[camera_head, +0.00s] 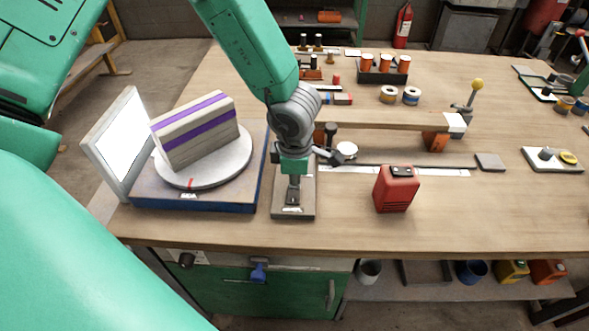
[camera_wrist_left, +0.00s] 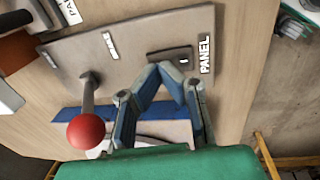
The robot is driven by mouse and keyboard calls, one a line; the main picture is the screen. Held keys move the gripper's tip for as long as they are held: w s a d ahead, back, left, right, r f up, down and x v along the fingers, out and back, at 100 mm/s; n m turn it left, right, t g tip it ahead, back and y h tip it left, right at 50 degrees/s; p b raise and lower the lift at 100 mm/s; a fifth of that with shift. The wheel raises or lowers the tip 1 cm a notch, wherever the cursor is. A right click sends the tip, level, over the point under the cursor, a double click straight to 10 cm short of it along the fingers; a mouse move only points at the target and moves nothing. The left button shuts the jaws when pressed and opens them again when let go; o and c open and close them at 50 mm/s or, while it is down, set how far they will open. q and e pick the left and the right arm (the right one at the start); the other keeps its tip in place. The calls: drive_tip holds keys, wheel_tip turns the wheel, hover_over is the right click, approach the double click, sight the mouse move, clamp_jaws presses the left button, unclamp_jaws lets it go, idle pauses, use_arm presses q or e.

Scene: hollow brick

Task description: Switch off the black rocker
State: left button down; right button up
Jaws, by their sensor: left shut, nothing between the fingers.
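The panel (camera_head: 307,203) is a flat grey-brown plate lying on the bench near its front edge, left of centre. In the left wrist view the panel (camera_wrist_left: 130,60) carries a dark rocker (camera_wrist_left: 166,54) with a small white mark, beside the label PANEL. A lever with a red ball (camera_wrist_left: 86,132) stands on the same plate. My left gripper (camera_head: 294,200) points down over the panel's near end, and it hides the rocker in the head view. Its fingers (camera_wrist_left: 160,70) are closed with nothing between them, tips right by the rocker; I cannot tell whether they touch it. My right gripper is not seen.
A round turntable (camera_head: 205,180) with a purple-striped block (camera_head: 195,130) and a white screen (camera_head: 118,140) stand close left. A red box (camera_head: 396,188) stands to the right. A raised wooden beam (camera_head: 390,120) lies behind. The front right bench is clear.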

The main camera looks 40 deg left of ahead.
use_arm(q)
drive_tip(key=shift+w+a+f, duration=0.1)
drive_tip(key=shift+a+f, duration=0.05)
drive_tip(key=shift+f, duration=0.6)
drive_tip(key=shift+a+f, duration=0.2)
drive_tip(key=shift+a, duration=0.2)
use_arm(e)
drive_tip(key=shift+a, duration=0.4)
use_arm(q)
drive_tip(key=shift+d, duration=0.15)
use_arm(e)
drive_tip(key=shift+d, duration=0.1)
use_arm(q)
drive_tip(key=shift+d, duration=0.2)
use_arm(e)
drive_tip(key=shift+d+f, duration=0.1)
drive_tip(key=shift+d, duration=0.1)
use_arm(q)
drive_tip(key=shift+s+d+r, duration=0.15)
drive_tip(key=shift+s+r, duration=0.1)
drive_tip(key=shift+s, duration=0.35)
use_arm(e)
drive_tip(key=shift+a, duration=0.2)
use_arm(q)
drive_tip(key=shift+d+r, duration=0.1)
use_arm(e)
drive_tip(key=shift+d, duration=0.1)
